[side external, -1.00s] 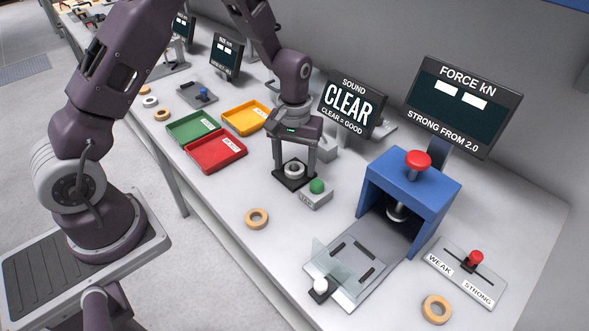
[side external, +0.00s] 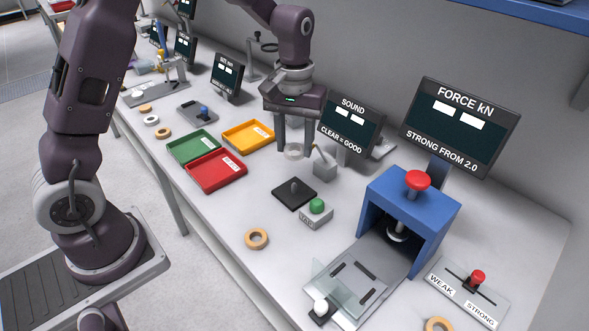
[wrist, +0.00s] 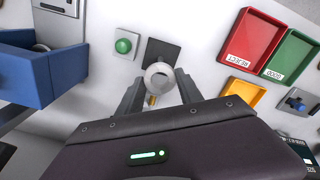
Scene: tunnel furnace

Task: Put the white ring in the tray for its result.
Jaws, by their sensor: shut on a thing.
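My gripper (side external: 293,147) is shut on the white ring (side external: 293,153) and holds it above the table, beyond the black pad. In the wrist view the white ring (wrist: 159,77) sits between my fingertips. The black pad (side external: 287,197) with a small upright peg is empty. The green tray (side external: 193,146), labelled GOOD in the wrist view, the red tray (side external: 216,172), labelled REJECT, and the yellow tray (side external: 246,137) lie left of my gripper. All three look empty. The yellow tray's label is too small to read. The SOUND screen (side external: 351,127) shows blank white bars.
A grey block with a green button (side external: 317,205) stands beside the pad. A blue press (side external: 413,205) stands to the right. A tan ring (side external: 257,238) lies near the front edge. The table between the red tray and the pad is clear.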

